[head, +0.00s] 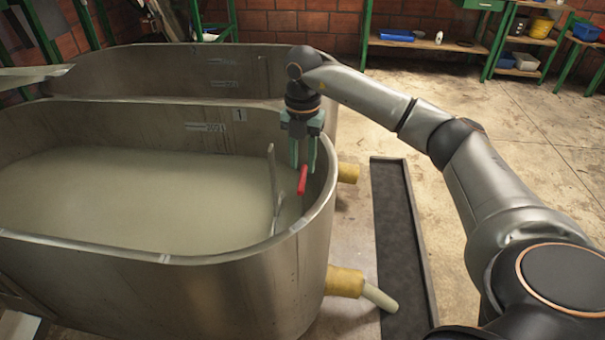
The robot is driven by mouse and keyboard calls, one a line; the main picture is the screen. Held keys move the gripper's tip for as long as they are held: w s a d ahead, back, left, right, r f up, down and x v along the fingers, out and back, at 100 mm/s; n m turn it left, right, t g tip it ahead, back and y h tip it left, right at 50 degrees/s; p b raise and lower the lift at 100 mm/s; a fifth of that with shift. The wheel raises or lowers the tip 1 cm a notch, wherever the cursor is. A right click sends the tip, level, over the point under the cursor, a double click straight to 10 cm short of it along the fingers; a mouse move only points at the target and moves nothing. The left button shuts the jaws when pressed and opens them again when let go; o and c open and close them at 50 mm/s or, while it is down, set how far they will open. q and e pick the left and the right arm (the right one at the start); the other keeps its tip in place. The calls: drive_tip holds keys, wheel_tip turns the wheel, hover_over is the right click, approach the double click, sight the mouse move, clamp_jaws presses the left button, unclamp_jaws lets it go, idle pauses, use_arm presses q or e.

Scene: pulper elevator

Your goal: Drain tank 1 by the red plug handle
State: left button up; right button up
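Tank 1 (170,285) is the near steel tank, with a "1" label on its inner far wall. It holds cloudy, greenish-grey liquid (120,200). The red plug handle (302,181) stands above the liquid near the tank's right end, beside a thin metal bracket (273,180). My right gripper (303,168) points down over the handle from inside the rim. The plug itself is hidden under the liquid. My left gripper is not in view.
A second steel tank (150,75) stands behind. Green shelves (425,45) line the back wall.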

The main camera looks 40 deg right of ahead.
wheel_tip(320, 180, up, 5)
drive_tip(key=shift+r+p, duration=0.1)
drive_tip(key=shift+p, duration=0.2)
idle(0.4)
